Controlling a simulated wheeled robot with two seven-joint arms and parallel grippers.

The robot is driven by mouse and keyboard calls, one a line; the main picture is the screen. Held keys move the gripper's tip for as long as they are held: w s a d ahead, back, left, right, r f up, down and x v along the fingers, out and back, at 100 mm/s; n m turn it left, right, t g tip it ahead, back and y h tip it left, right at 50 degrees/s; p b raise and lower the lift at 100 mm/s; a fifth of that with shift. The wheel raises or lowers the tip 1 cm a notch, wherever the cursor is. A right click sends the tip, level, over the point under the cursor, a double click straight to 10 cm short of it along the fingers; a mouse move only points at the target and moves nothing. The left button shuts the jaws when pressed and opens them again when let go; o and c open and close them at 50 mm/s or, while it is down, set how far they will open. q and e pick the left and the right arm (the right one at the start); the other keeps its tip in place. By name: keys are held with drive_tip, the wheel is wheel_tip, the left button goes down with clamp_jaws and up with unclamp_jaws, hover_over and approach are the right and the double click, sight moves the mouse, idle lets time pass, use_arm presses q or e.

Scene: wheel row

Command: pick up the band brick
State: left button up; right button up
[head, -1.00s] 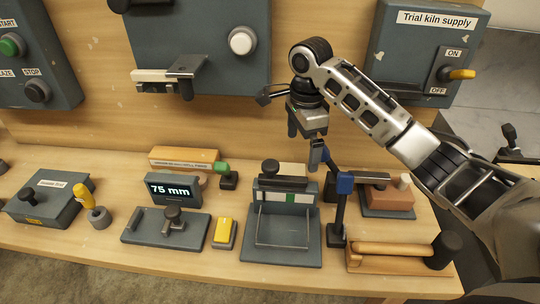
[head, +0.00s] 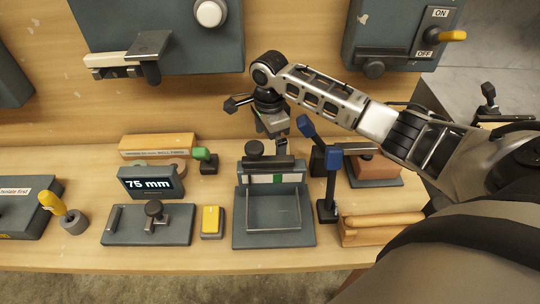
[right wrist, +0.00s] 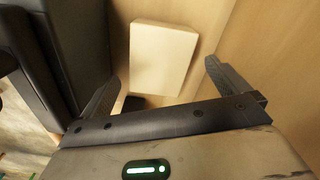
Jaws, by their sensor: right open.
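In the right wrist view a plain cream block (right wrist: 163,58) lies beyond and between my open fingers, apart from them. It looks like the band brick, though no band shows on the face I see. In the head view it is hidden or too small to make out behind the dark press-like fixture (head: 273,222). My right gripper (head: 279,138) is open and empty, pointing down just behind that fixture; its two fingers also frame the block in the right wrist view (right wrist: 161,74). My left gripper is not in view.
A blue-capped post (head: 331,185) stands just right of the fixture, near my arm. A reddish brick (head: 376,168) sits in a holder farther right. A green-knobbed piece (head: 206,160) and a "75 mm" display (head: 150,183) stand left. The panelled wall rises close behind.

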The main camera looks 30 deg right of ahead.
sight(270, 150)
wheel_tip(270, 150, down, 5)
drive_tip(key=shift+s+f, duration=0.1)
idle(0.3)
drive_tip(key=c, duration=1.2)
